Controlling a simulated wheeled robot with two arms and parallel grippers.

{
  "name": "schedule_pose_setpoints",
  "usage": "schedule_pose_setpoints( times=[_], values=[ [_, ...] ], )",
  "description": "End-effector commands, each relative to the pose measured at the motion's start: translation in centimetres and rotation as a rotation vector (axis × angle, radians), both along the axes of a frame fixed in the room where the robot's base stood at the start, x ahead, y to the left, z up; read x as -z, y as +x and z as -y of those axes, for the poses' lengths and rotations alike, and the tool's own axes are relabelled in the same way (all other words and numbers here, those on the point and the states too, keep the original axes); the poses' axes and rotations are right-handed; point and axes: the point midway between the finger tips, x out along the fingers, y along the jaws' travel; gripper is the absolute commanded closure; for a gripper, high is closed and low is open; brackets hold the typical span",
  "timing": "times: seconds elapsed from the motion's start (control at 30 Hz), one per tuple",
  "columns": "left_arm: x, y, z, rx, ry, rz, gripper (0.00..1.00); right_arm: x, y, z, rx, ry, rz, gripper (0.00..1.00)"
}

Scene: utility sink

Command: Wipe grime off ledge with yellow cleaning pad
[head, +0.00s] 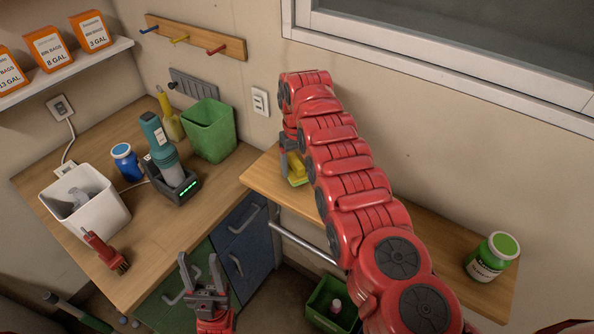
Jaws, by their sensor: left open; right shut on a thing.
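The yellow cleaning pad (297,172) is at the left part of the wooden ledge (262,178), mostly covered by my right gripper. My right gripper (291,165) is shut on the pad and points down at the ledge. I cannot tell whether the pad touches the surface. My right arm crosses in front of the ledge's middle, and I can make out no grime on the parts that show. My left gripper (199,272) is open and empty, low in front of the cabinet doors.
On the left counter are a green bin (209,130), a teal device on a charger (160,150), a blue jar (126,161), a white bin (86,203) and a red brush (105,252). A green crate (329,303) sits below.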

Motion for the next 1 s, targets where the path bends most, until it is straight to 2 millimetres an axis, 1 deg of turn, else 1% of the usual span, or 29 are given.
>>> schedule_pose_setpoints(
  times=[0.3,0.6,0.73,1.0],
  values=[
    [0.4,0.0,0.0,0.0,0.0,0.0,0.5,-3.0,0.1,0.0,0.001,0.001,0.003,1.0],
    [0.6,0.0,0.0,0.0,0.0,0.0,0.5,-5.4,0.0,0.0,0.001,0.0,0.003,1.0],
    [0.6,0.0,0.0,0.0,0.0,0.0,0.5,-5.8,-0.1,0.0,0.001,0.0,0.003,1.0],
    [0.6,0.0,0.0,0.0,0.0,0.0,0.5,-5.9,-0.1,0.0,0.001,0.0,0.002,1.0]
  ],
)
